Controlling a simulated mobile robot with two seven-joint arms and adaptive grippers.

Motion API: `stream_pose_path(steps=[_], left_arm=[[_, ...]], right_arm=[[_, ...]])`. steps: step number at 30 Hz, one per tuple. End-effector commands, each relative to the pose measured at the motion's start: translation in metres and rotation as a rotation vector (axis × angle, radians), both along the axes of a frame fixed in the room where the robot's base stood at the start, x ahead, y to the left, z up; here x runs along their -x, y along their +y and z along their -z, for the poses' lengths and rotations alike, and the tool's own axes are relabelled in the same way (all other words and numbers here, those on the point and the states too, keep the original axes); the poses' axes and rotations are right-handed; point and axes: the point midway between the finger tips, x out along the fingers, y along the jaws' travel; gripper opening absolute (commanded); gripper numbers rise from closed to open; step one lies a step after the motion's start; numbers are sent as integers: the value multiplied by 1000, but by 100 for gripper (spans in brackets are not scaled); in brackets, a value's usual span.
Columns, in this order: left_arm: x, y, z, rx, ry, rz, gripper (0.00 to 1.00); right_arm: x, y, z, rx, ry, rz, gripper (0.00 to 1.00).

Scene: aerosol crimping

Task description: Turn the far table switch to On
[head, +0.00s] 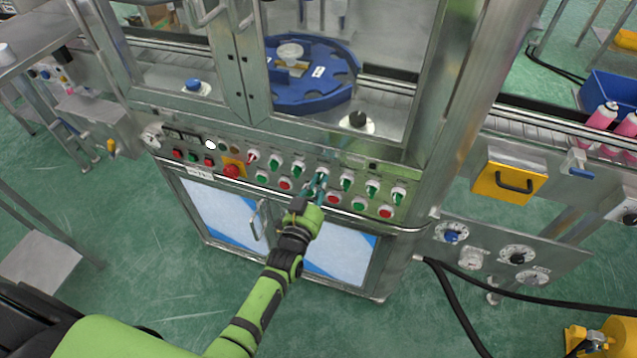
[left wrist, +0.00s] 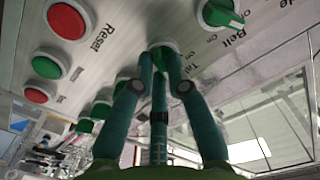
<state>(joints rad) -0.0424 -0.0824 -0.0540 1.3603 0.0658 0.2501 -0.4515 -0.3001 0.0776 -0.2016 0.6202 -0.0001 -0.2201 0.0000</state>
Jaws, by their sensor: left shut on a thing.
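My left gripper (head: 318,184) is at the front control panel (head: 236,149) of the metal machine. In the left wrist view, its dark teal fingers (left wrist: 161,66) are closed on a round green switch (left wrist: 163,46) whose face they largely cover. The label beside this switch is partly hidden, starting with what looks like "Ta". I cannot read which way the knob points. A neighbouring green switch (left wrist: 222,13) with a white pointer line is labelled "Belt". In the head view, the gripped switch (head: 322,172) sits in the upper row. My right gripper is out of view.
Other green switches (head: 347,181) flank the gripped one. Red and green push buttons (head: 285,184) lie in the row below, close to the fingers. A red emergency button (head: 232,171) is further left. A blue rotary table (head: 318,100) stands behind the glass.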

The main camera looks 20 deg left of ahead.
Motion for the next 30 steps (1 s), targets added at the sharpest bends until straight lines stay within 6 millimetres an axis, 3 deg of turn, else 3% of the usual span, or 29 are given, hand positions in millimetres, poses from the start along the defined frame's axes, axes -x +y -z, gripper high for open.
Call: stream_pose_path(steps=[12, 29, 30], left_arm=[[0, 0, 1, -203, -7, 0, 0], [0, 0, 1, -240, -8, 0, 0], [0, 0, 1, -240, -8, 0, 20]], right_arm=[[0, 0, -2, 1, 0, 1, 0], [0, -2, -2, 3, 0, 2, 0], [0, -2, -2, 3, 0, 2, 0]])
